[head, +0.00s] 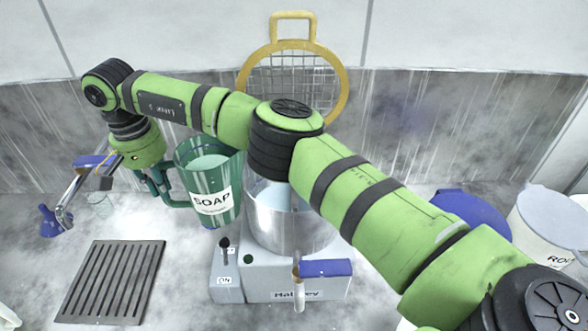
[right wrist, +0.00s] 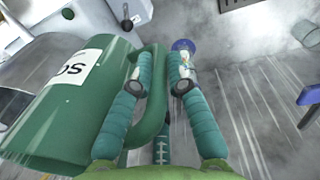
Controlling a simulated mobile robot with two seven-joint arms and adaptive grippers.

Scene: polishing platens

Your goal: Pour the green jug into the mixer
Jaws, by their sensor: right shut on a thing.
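The green jug (head: 188,165), labelled SOAP, has pale green liquid near its top. It is roughly upright, left of the mixer's steel bowl (head: 290,222), and its right side overlaps the bowl in the head view. The mixer (head: 318,275) has a grey base, and pale liquid shows in its bowl; my right arm hides much of the rim. My right gripper (head: 157,186) is shut on the jug's handle, on the jug's left. In the right wrist view the fingers (right wrist: 157,86) sit either side of the handle beside the jug (right wrist: 75,110). My left gripper is not in view.
A dark slatted grate (head: 112,282) lies at front left. A blue-handled metal fitting (head: 75,190) is at far left. A yellow-rimmed sieve (head: 335,65) stands behind the mixer. A blue round thing (head: 470,212) and a white lidded tub (head: 545,235) are at right.

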